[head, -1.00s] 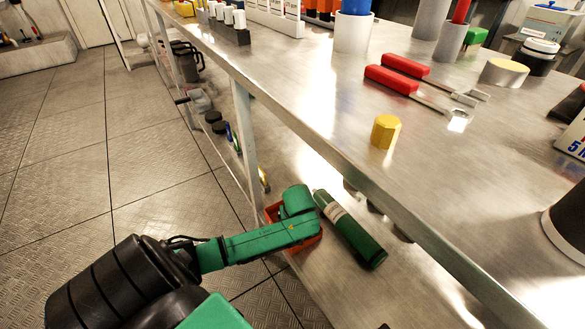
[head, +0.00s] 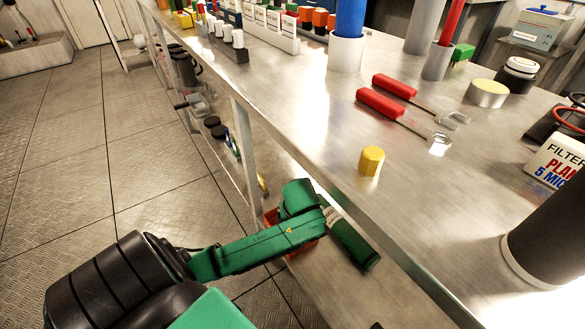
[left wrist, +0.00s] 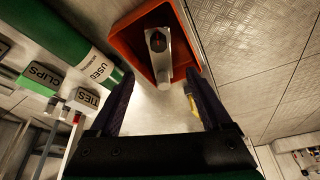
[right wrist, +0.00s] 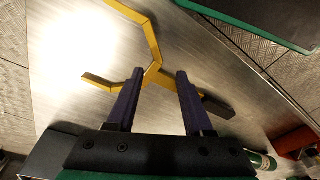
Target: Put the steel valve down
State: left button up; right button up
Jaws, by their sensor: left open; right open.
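In the left wrist view, a grey metal piece with a dark round opening, which looks like the steel valve (left wrist: 158,50), is in an orange-red bin (left wrist: 128,42). My left gripper (left wrist: 160,82) is open, its fingers apart and pointing toward the bin, with nothing clearly between them. In the head view my left arm hides most of the bin (head: 273,217), and the valve is not visible. My right gripper (right wrist: 160,74) is open in the right wrist view, in front of a yellow branched tool (right wrist: 153,68). I cannot tell whether it touches the tool.
A green cylinder labelled USED (left wrist: 70,40) lies beside the bin, below the steel bench (head: 300,115). Boxes marked CLIPS (left wrist: 42,78) and TIES (left wrist: 85,100) are near it.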

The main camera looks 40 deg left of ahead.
jog(key=shift+f, duration=0.1)
pick_arm(q)
jog(key=s+d+f+m+h, duration=0.2)
jog(key=s+d+f+m, duration=0.2)
jog(key=s+m, duration=0.1)
jog(key=s+d+f+m+g+h, duration=0.1)
jog(key=s+d+f+m+h, duration=0.1)
jog(key=s+d+f+m, duration=0.3)
jog(key=s+m, duration=0.1)
jog(key=s, duration=0.2)
jog(key=shift+s+d+f+m, duration=0.2)
jog(key=shift+d+m, duration=0.1)
